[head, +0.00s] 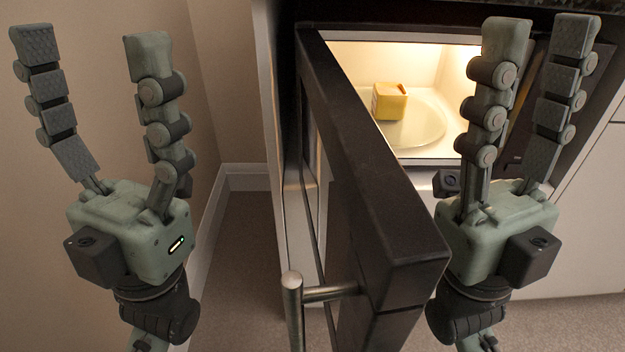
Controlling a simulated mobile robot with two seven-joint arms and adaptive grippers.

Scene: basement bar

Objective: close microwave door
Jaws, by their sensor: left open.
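The microwave door (372,190) stands wide open, swung out toward me, with its dark edge facing me. Its metal bar handle (293,300) is on the left face of the door, low in the view. The lit microwave interior (440,75) shows to the right of the door. My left gripper (92,40) is open and empty, left of the door and apart from it. My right gripper (540,45) is right of the door, in front of the right side of the microwave. Its fingers are spread apart with nothing between them.
A yellow box (390,102) sits on the round glass plate (425,128) inside the microwave. A beige wall (228,70) with a white baseboard is at the left. Pale cabinet fronts (585,220) are at the right. Carpet (240,260) is clear between wall and door.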

